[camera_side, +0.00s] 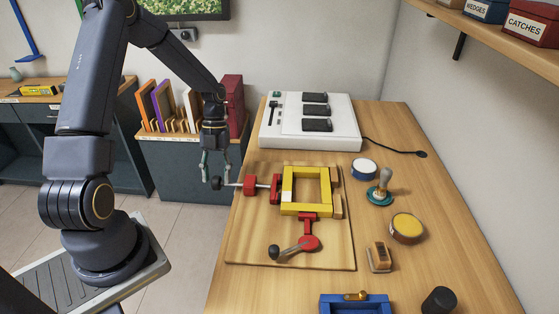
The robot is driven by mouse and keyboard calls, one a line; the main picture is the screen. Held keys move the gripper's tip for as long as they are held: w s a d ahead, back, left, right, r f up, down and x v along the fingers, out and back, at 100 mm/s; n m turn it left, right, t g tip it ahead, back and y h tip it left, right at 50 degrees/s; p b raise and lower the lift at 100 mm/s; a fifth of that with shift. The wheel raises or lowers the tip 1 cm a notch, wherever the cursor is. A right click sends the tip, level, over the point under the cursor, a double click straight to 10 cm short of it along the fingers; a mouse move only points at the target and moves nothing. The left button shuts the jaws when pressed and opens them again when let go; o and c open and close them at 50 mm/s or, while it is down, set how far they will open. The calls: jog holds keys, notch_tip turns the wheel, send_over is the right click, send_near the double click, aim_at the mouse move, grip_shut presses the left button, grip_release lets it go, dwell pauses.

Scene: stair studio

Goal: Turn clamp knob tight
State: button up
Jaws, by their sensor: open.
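A wooden board (250,228) lies on the table and bears a yellow square frame (305,210). A red clamp (262,186) presses toward the frame's left side. Its rod runs left and ends in a dark knob (215,183) beyond the board's edge. A second red clamp (308,232) stands at the frame's near side, with a rod and a dark knob (274,252) at its lower left. My gripper (214,179) points down at the left clamp's knob, its fingers open and on either side of it. I cannot tell whether they touch it.
A white device (348,130) with dark pads stands behind the board, its cable running right. Round tins (407,228), a handled stamp (381,190), a small wooden block (379,257), a blue holder (345,306) and a black cylinder (438,300) stand right and in front.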

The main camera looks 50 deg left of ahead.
jog(key=shift+x, duration=1.05)
jog(key=shift+c, duration=0.2)
